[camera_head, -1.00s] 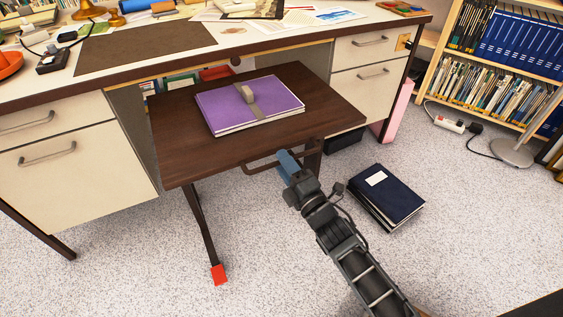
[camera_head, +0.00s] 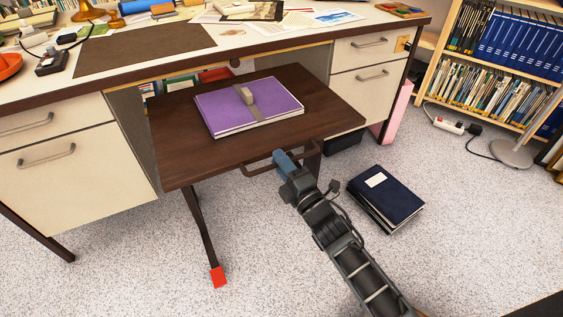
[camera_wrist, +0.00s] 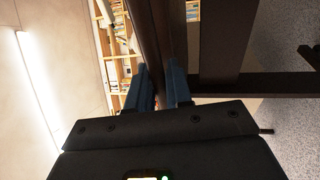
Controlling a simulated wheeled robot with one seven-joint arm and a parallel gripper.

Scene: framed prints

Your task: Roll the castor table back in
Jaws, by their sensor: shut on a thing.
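The castor table (camera_head: 180,145) has a dark brown wooden top and dark legs. It stands partly under the desk, its near part sticking out between the drawer units. My gripper (camera_head: 284,160) is shut on this handle. In the wrist view my gripper's blue fingers (camera_wrist: 159,88) stand either side of a dark brown bar. A red block (camera_head: 218,277) is at the foot of the near left leg. The other feet are hidden.
The white desk (camera_head: 300,38) has a left drawer unit (camera_head: 75,165) and a right drawer unit (camera_head: 350,95) flanking the table. A dark blue book (camera_head: 386,196) lies on the carpet right of my arm. A bookshelf (camera_head: 500,75) and a power strip (camera_head: 448,125) are at right.

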